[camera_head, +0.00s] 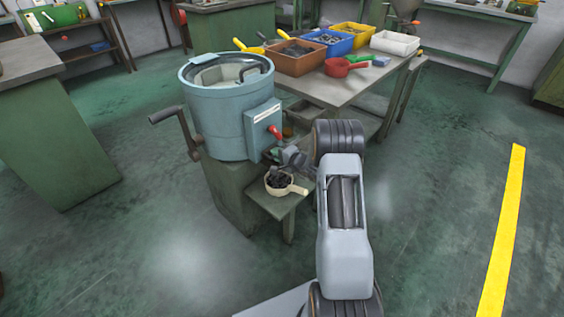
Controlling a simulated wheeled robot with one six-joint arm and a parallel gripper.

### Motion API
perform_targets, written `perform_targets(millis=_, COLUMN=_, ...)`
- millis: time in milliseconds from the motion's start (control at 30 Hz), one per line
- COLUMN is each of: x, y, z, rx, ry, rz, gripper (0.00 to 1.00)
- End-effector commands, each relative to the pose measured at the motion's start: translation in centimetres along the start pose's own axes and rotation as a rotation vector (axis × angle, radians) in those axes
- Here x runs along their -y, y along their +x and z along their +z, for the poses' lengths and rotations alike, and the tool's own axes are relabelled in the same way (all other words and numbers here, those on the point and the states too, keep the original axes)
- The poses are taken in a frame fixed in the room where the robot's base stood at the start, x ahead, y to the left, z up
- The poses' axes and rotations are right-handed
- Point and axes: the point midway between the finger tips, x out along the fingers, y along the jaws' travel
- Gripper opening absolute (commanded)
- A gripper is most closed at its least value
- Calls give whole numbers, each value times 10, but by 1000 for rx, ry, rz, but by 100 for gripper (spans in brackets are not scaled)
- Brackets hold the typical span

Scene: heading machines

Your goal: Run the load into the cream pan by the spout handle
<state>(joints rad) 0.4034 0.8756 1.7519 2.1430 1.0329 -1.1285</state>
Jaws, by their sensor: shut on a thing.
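The blue-grey drum machine (217,120) stands left of centre with an open top. A red-tipped lever (275,132) sticks out of the box on its right side. My gripper (280,155) is at the spout area just below this lever, shut on what seems to be the spout handle; the grip itself is small and partly hidden. The cream pan (301,190) sits upright on a low green stand below my gripper, its handle pointing right. Dark pieces of the load (279,180) lie in the pan. The spout mouth is hard to make out.
A crank (165,116) juts from the drum's left side. The floor to the right is clear.

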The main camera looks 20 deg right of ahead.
Motion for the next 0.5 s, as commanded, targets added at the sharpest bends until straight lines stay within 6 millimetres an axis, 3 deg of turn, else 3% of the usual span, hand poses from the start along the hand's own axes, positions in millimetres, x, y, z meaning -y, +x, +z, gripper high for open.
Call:
perform_targets(millis=200, x=3, y=3, z=1, rx=1, ry=-1, rz=-2, gripper=0)
perform_targets(millis=233, x=3, y=3, z=2, rx=1, ry=-1, rz=-2, gripper=13)
perform_targets(millis=300, x=3, y=3, z=2, rx=2, ry=-1, rz=-3, gripper=20)
perform_targets(millis=500, x=2, y=1, z=0, rx=-2, ry=0, rz=-2, gripper=22)
